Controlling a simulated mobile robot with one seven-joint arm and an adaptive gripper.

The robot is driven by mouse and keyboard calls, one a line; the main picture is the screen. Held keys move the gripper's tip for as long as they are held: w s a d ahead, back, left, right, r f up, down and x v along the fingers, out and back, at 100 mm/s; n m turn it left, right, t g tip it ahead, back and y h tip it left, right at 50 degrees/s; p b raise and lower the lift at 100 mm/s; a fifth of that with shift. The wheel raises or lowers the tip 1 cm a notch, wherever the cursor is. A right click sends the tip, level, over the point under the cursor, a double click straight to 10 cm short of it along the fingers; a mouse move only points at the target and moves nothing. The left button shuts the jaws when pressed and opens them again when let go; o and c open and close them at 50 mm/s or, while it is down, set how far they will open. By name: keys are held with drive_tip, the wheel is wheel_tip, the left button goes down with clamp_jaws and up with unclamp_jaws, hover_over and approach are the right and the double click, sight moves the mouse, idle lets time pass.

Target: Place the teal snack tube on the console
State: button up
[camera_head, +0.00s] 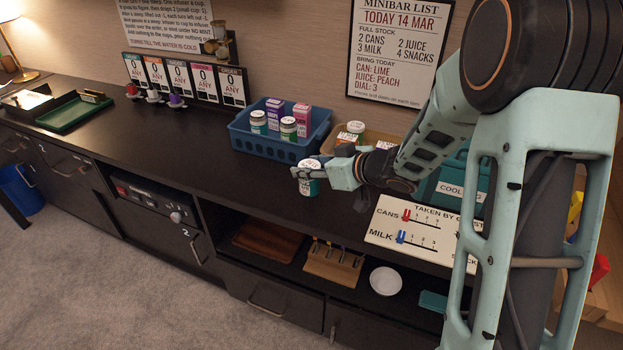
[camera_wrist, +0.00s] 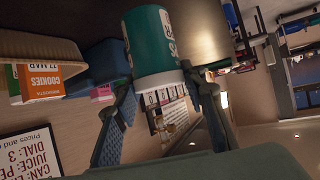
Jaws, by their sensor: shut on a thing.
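The teal snack tube (camera_head: 309,187) has a white lid and shows above the front part of the dark console (camera_head: 190,130). My gripper (camera_head: 327,176) is shut on it from the right. I cannot tell whether the tube's base touches the console top. In the wrist view, which is turned over, the teal tube (camera_wrist: 152,42) with white lettering lies between the two fingers of my gripper (camera_wrist: 160,84).
A blue basket (camera_head: 240,137) with cans and cartons stands behind the tube. A tan basket (camera_head: 375,133) is to its right, partly behind my arm. The white tally board (camera_head: 385,237) and a teal cooler box (camera_head: 440,190) are right. The console top left of the tube is clear.

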drive_tip(key=shift+w+d+f, duration=0.1)
drive_tip(key=shift+w+f, duration=0.25)
drive_tip(key=shift+f, duration=0.1)
drive_tip(key=shift+w+f+b, duration=0.1)
drive_tip(key=shift+f+b, duration=0.55)
drive_tip(key=shift+f, duration=0.95)
drive_tip(key=shift+f, duration=0.2)
drive_tip(key=o, duration=1.2)
